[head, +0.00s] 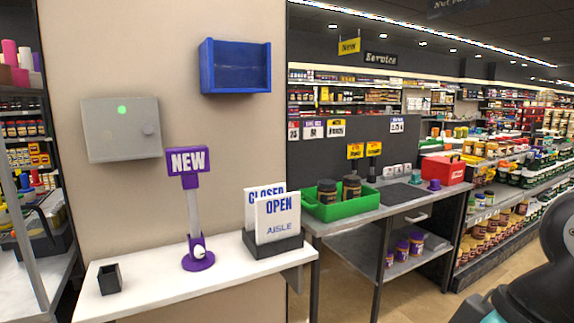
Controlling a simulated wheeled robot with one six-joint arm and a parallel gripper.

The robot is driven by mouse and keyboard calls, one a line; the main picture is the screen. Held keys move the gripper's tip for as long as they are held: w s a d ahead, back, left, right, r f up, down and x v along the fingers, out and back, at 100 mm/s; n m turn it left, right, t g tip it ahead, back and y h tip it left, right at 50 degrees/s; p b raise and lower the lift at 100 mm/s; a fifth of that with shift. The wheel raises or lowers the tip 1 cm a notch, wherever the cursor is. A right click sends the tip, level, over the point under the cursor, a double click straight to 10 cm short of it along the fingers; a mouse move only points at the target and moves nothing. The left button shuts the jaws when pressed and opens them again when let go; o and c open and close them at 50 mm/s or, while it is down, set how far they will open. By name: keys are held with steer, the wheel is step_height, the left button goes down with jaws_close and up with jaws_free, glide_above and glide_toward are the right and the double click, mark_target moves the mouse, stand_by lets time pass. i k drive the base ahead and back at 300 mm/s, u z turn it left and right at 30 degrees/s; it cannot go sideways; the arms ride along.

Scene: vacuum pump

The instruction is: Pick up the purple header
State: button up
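The purple header (188,162), a small sign with white "NEW" lettering, sits at the top of a grey post (194,213). A purple round base (199,260) with a white knob carries the post on the white shelf (140,287). The header is upright and faces me. No gripper fingers show.
A black holder (273,244) with "CLOSED" and "OPEN" signs stands right of the post. A small black cup (110,279) stands left. A grey box (122,129) and blue bin (235,66) hang on the wall. A green tray (341,212) with jars is on the right table.

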mark_target(194, 160)
steer(key=z, duration=0.35)
steer(key=k, duration=0.55)
steer(key=z, duration=0.55)
steer(key=i, duration=1)
steer(key=u, duration=0.7)
steer(key=i, duration=0.65)
steer(key=u, duration=0.75)
